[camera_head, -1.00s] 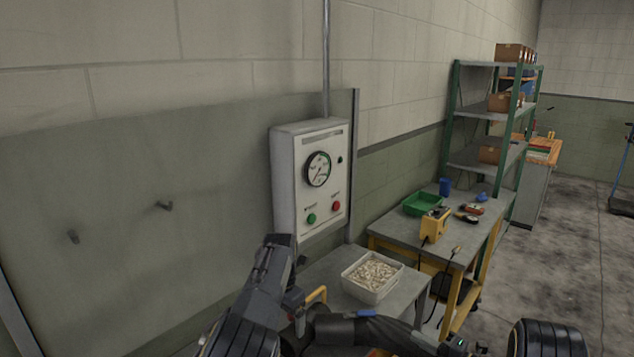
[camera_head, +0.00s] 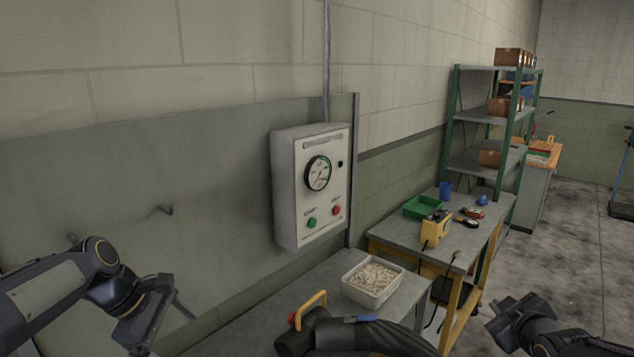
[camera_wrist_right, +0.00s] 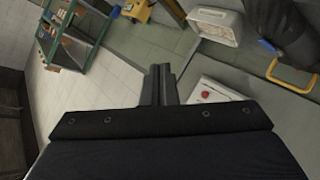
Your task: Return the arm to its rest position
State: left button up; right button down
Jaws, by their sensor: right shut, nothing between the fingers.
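My right gripper (camera_head: 503,314) shows at the lower right of the head view, clear of the benches. Its fingers (camera_wrist_right: 160,84) are shut and empty in the right wrist view. My left gripper (camera_head: 150,314) is at the lower left of the head view, in front of the green wall panel. Neither gripper is seen touching anything.
A white control box (camera_head: 312,185) with a gauge and green and red buttons hangs on the wall. A bin (camera_head: 372,295) and a dark hose (camera_head: 365,333) with a yellow handle are below.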

pick_arm(q)
jog(key=s+d+f+m+t, duration=0.1)
jog(key=s+d+f+m, duration=0.1)
jog(key=s+m, duration=0.5)
jog(key=s+d+f+m+t+y, duration=0.1)
jog(key=s+m, duration=0.7)
jog(key=s, duration=0.8)
jog(key=shift+d+f+t, duration=0.6)
jog(key=shift+d+f, duration=0.2)
jog(key=shift+d, duration=0.1)
pick_arm(e)
jog(key=s+a+f+m+g+y, duration=0.1)
jog(key=s+a, duration=0.4)
jog(key=s, duration=0.5)
jog(key=s+a+f+m+g+y, duration=0.1)
jog(key=s+a+m+g, duration=0.3)
jog(key=s, duration=0.6)
jog(key=s+a+f+m+g+y, duration=0.2)
jog(key=s+a+m+y, duration=0.1)
jog(key=s+a, duration=0.4)
jog(key=s, duration=0.3)
jog(key=shift+a+g, duration=0.3)
jog(key=shift+a, duration=0.05)
jog(key=shift+f, duration=0.1)
